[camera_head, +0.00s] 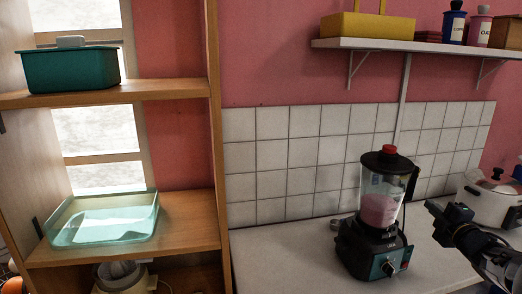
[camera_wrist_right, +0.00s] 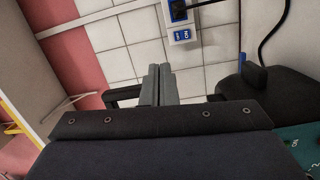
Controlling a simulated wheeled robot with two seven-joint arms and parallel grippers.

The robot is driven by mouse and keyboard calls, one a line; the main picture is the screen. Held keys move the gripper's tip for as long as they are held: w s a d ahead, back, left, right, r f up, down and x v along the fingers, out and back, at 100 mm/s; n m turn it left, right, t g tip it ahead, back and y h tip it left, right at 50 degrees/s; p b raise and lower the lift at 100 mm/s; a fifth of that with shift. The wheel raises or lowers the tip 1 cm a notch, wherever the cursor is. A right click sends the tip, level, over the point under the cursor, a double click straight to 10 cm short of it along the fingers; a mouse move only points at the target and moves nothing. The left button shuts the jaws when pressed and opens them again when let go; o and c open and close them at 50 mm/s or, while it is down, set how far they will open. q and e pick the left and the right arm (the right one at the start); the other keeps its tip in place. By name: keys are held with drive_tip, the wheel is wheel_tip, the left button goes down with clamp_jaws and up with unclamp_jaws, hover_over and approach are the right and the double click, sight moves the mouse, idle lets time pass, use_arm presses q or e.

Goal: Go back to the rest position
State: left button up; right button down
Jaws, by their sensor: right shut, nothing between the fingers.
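My right gripper (camera_head: 436,208) is at the right of the head view, above the counter and just right of the blender. In the right wrist view its two grey fingers (camera_wrist_right: 159,85) are together with nothing between them. My left gripper does not show in either view. The blender (camera_head: 380,215) has a black base, a clear jug with pink contents and a red-topped lid. Its dark body also shows at the right of the right wrist view (camera_wrist_right: 255,95).
A wooden shelf unit (camera_head: 170,92) at left holds a green lidded pot (camera_head: 70,70) and a pale green tray (camera_head: 105,235). A white pot (camera_head: 490,200) stands behind my right gripper. A wall shelf (camera_head: 420,46) hangs above.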

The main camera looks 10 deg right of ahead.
drive_tip(key=s+a+r+m+g+h+p, duration=0.1)
drive_tip(key=s+a+r+m+g+h, duration=0.35)
drive_tip(key=s+a+m, duration=0.55)
drive_tip(key=s+a+f+m+g+y, duration=0.3)
drive_tip(key=s+a+f, duration=0.3)
drive_tip(key=s+a, duration=0.6)
drive_tip(key=s+a+f+m+g+y+p, duration=0.1)
drive_tip(key=s+a+f+m+g+y, duration=0.3)
drive_tip(key=s+a, duration=0.8)
drive_tip(key=shift+s+a+f+m+g+y, duration=0.15)
drive_tip(key=shift+a+f+m+g+y, duration=0.3)
drive_tip(key=shift+a+f+y, duration=0.6)
drive_tip(key=shift+d+r, duration=0.1)
